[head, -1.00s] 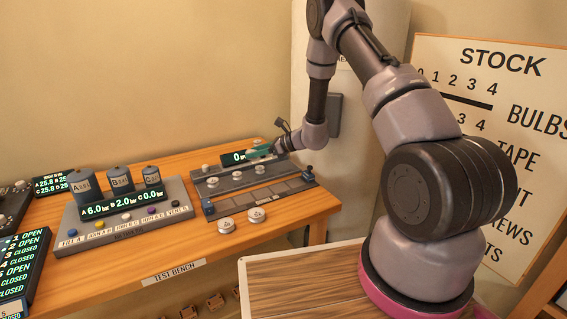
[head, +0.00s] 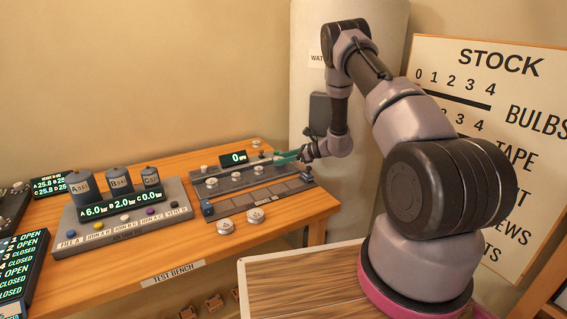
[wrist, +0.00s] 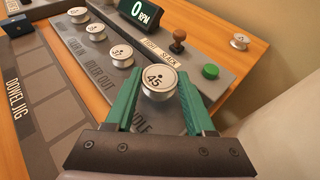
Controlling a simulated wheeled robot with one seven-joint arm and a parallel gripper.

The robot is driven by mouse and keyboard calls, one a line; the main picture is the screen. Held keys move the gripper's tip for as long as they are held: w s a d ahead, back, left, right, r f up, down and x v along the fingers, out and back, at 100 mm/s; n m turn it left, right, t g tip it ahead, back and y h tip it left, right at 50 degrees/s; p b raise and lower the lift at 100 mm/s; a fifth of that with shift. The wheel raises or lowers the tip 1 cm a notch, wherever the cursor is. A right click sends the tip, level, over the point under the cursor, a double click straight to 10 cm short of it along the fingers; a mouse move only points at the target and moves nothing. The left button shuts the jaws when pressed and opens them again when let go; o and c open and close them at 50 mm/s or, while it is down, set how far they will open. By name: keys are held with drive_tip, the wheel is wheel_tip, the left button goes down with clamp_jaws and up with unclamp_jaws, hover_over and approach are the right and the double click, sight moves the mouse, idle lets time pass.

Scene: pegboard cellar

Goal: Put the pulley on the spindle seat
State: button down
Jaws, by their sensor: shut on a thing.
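My gripper (wrist: 158,98) has green fingers and is shut on a silver pulley (wrist: 158,82) marked 45, in the wrist view. The pulley is upright, its face towards the camera. It is over the grey panel (wrist: 208,82), by a label partly hidden by my gripper, of which "NDLE" reads. The spindle seat is hidden under the pulley, and I cannot tell whether the two touch. In the head view my gripper (head: 287,157) is at the right end of the panel (head: 222,187); the held pulley cannot be made out there.
Several silver discs sit along the panel, one (wrist: 122,54) near my left finger. A brown knob (wrist: 178,40) and green button (wrist: 210,72) stand beyond. An RPM display (head: 233,158) is behind. Two loose pulleys (head: 226,226) lie at the bench front. A dowel jig (wrist: 45,100) is alongside.

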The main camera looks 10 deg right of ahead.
drive_tip(key=shift+d+f, duration=0.15)
drive_tip(key=shift+f, duration=0.65)
drive_tip(key=c, duration=0.5)
unclamp_jaws()
drive_tip(key=shift+f, duration=0.15)
